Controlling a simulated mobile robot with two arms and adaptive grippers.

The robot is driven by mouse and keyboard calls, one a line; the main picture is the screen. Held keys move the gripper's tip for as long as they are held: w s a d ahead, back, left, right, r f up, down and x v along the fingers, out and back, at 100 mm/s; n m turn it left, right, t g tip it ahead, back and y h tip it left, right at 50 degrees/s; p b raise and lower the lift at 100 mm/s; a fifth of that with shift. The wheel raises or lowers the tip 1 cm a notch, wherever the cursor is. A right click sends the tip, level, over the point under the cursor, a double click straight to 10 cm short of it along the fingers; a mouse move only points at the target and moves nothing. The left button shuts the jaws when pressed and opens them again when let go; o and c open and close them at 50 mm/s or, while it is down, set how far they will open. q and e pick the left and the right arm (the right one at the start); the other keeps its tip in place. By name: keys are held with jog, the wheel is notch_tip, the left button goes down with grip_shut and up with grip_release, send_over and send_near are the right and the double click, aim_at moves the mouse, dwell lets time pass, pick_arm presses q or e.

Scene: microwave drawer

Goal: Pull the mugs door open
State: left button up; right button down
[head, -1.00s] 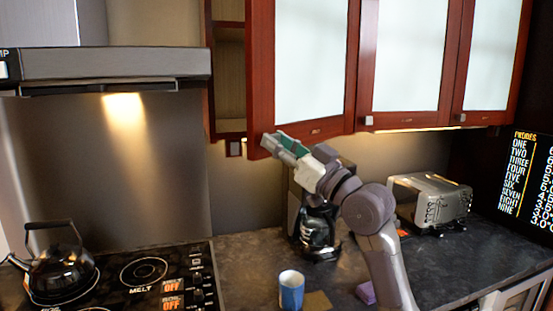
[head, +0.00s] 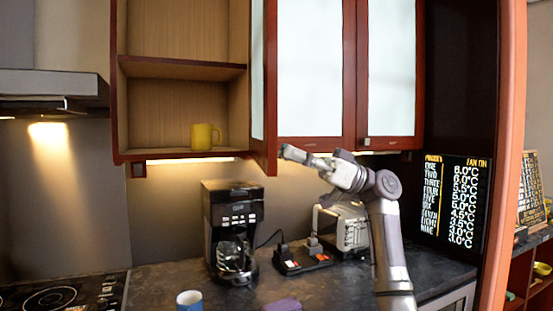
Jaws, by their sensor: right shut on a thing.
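The mugs door (head: 258,75) is a red-framed door with a frosted pane. It stands swung out from the upper cabinet and shows nearly edge-on. The open cabinet (head: 180,70) has a middle shelf, and a yellow mug (head: 203,137) stands in its lower compartment. My right gripper (head: 287,152) is at the door's lower outer corner, shut on the door; its fingers hide the exact grip point. My left gripper is not in view.
Two closed frosted doors (head: 315,70) are to the right. Below, a coffee maker (head: 232,228), a toaster (head: 345,226) and a blue mug (head: 189,300) stand on the dark counter (head: 165,277). A range hood (head: 50,85) is at left.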

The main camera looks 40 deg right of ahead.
jog(key=shift+s+d+f+n+g, duration=0.15)
jog(key=shift+s+d+g, duration=0.1)
jog(key=shift+d, duration=0.25)
jog(key=shift+s+d+r+n+g, duration=0.15)
jog(key=shift+s+d+g, duration=0.1)
jog(key=shift+d, duration=0.2)
jog(key=shift+f, duration=0.1)
jog(key=c, duration=0.9)
grip_release()
jog(key=v, duration=1.2)
jog(key=shift+w+f, duration=0.1)
jog(key=shift+f, duration=0.1)
jog(key=shift+w+a, duration=0.1)
